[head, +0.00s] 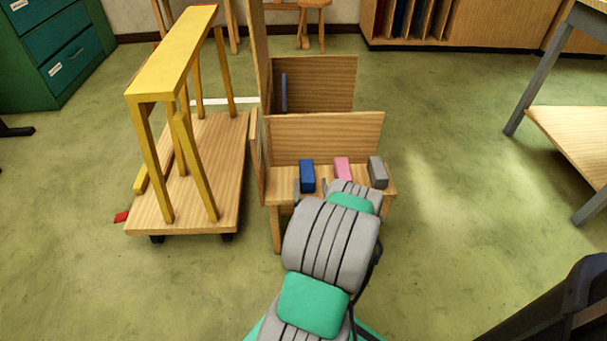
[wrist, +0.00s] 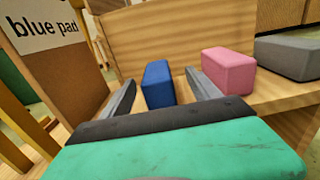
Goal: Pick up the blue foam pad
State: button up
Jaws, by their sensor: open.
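The blue foam pad (head: 307,175) stands upright on a small wooden shelf, the leftmost of three pads. In the wrist view the blue pad (wrist: 158,84) shows between and beyond the two grey fingers. My gripper (wrist: 163,92) is open and empty, one finger to each side of the pad's line. I cannot tell whether the fingertips reach past its near face. In the head view my arm hides most of the gripper; a fingertip shows just left of the pad.
A pink pad (head: 342,168) and a grey pad (head: 377,172) stand to the right on the same shelf (head: 284,178). A yellow-framed trolley (head: 187,150) is further left.

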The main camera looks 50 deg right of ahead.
aim_at(307, 171)
jog(key=shift+w+d+f, duration=0.1)
jog(key=shift+w+d, duration=0.35)
jog(key=shift+w, duration=0.2)
jog(key=shift+w+d, duration=0.45)
jog(key=shift+w, duration=0.2)
jog(key=x, duration=0.3)
jog(key=shift+w+d, duration=0.25)
jog(key=c, duration=1.4)
